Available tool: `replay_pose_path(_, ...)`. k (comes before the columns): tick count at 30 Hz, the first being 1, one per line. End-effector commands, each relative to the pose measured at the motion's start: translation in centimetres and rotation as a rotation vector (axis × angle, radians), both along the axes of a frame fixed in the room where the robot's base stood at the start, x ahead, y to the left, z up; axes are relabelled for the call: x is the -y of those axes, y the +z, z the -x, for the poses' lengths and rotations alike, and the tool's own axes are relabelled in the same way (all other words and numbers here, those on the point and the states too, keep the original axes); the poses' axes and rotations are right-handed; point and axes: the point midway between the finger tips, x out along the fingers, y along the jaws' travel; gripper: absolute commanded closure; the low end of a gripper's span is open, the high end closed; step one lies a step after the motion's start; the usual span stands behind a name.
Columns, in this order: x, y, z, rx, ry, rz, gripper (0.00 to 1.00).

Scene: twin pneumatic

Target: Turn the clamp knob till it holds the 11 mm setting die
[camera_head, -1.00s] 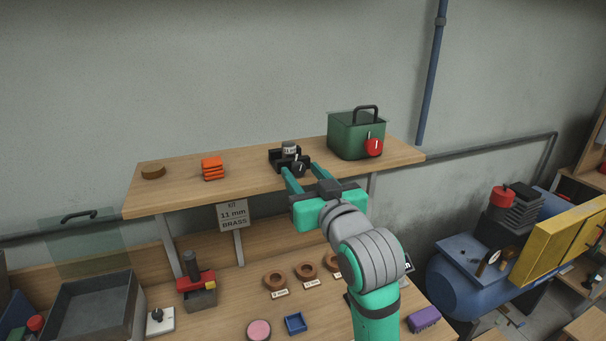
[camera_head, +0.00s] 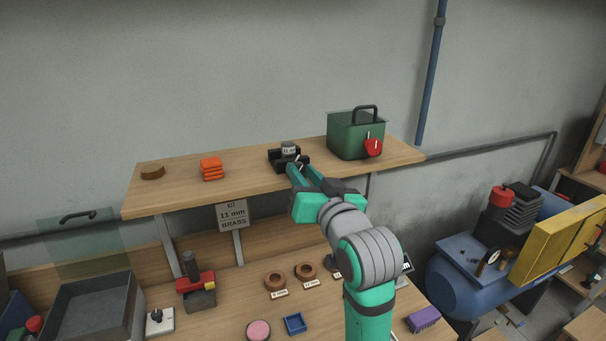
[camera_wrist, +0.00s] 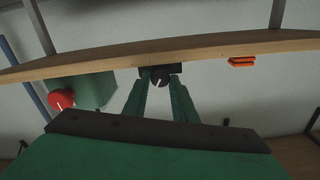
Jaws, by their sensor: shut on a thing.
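The black clamp (camera_head: 277,157) stands on the upper wooden shelf. The grey setting die (camera_head: 289,147), with an 11 mm label, sits upright in it. The dark round clamp knob (camera_wrist: 160,78) faces me on the clamp's front and shows a pale mark. My gripper (camera_head: 299,168) reaches it from the front right. Its two green fingers are shut on the knob, one on each side, as the wrist view also shows (camera_wrist: 160,86). The fingers hide most of the knob in the head view. I cannot tell whether the clamp's jaws touch the die.
A green box (camera_head: 352,136) with a red knob (camera_head: 373,148) stands right of the clamp. Orange blocks (camera_head: 211,168) and a brown disc (camera_head: 152,172) lie to its left. A sign (camera_head: 233,216) reads 11 mm BRASS. Brown rings (camera_head: 275,281) lie on the bench below.

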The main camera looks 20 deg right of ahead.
Motion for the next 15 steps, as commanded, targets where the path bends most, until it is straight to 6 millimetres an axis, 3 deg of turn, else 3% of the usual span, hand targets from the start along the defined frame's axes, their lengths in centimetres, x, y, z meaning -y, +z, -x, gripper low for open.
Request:
replay_pose_path(6, 0.03, 0.02, -0.02, -0.003, 0.000, -0.137, 0.98)
replay_pose_path(15, 0.11, 0.04, -0.01, -0.003, -0.001, -0.149, 0.98)
